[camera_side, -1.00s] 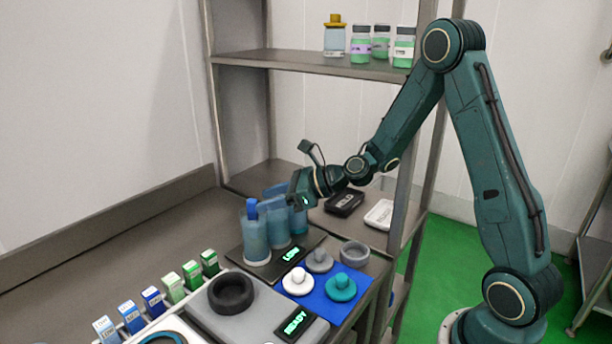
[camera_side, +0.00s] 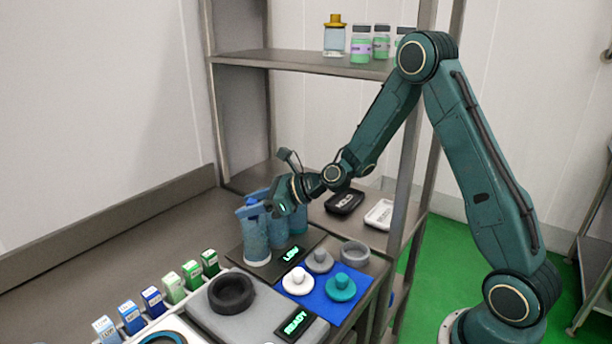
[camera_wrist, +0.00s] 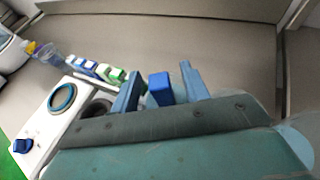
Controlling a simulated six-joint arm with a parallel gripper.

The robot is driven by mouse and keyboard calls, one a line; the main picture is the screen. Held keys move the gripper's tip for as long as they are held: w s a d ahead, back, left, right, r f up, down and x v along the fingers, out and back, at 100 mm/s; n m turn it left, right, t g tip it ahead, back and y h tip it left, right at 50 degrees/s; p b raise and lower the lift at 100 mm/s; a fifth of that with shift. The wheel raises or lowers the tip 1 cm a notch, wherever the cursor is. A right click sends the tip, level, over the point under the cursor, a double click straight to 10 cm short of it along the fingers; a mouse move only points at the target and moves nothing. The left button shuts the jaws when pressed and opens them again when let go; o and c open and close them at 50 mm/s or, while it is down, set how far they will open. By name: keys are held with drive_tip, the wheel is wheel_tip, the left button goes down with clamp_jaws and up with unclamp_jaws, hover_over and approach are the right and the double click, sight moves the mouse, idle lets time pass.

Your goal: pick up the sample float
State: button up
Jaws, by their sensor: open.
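The sample float appears to be the blue-topped piece (camera_side: 252,201) standing up out of the front translucent blue cylinder (camera_side: 256,240). In the wrist view its blue top (camera_wrist: 160,88) sits between my two blue fingers, apart from them on both sides. My gripper (camera_side: 256,208) is open at the cylinder's mouth, with its fingers around the float's top. The float's lower part is hidden inside the cylinder. More blue cylinders stand close behind, partly covered by my gripper.
A display reading LOW (camera_side: 291,254) lies beside the cylinders. White (camera_side: 298,282), grey and teal (camera_side: 341,287) knobbed pieces stand on or near a blue mat (camera_side: 318,300). A dark ring (camera_side: 231,293) and several small boxes (camera_side: 173,288) are in front. Shelf posts stand behind.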

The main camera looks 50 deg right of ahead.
clamp_jaws()
drive_tip(key=shift+r, duration=0.15)
wheel_tip(320, 180, up, 20)
idle(0.9)
drive_tip(key=shift+d+f, duration=0.1)
drive_tip(key=shift+f, duration=0.15)
idle(0.4)
